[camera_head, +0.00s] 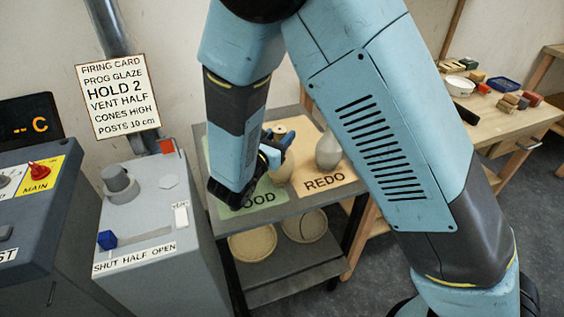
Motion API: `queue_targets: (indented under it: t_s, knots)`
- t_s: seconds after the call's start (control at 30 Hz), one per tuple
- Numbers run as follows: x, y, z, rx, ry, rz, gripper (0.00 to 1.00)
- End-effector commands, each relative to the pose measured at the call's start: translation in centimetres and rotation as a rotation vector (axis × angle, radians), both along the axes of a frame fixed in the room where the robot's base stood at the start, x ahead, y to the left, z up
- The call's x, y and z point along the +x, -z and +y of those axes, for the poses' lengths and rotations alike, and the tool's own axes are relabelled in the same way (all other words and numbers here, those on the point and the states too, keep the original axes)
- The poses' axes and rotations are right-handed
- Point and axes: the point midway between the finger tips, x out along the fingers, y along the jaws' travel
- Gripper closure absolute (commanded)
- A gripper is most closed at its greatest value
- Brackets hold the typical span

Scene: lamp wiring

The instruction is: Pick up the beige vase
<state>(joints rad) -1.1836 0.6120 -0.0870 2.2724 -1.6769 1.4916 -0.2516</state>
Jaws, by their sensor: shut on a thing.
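The beige vase (283,171) is partly hidden behind my gripper and arm. It is over the boundary between the green GOOD mat (226,207) and the tan REDO mat (345,181) on the grey table. My gripper (281,148) is shut on the vase, near its upper part. I cannot tell whether the vase touches the table. A grey vase (328,152) stands upright on the REDO mat, to the right and apart from my gripper.
A grey control box (150,215) with a blue knob stands left of the table. Two round beige pieces (254,243) (304,227) sit on the lower shelf. A wooden bench (500,125) with several small items is at the right. My arm hides much of the middle.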

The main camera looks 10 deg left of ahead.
Motion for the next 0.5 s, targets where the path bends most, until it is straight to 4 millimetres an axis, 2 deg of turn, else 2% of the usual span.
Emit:
queue_targets:
  t_s: [0.03, 0.2, 0.5]
  knots:
    - [-0.01, 0.0, 0.01, 0.0, 0.0, 0.0, 0.83]
    - [-0.01, 0.01, 0.01, 0.0, 0.0, 0.0, 0.99]
    - [-0.01, 0.01, 0.01, 0.0, 0.0, 0.0, 1.0]
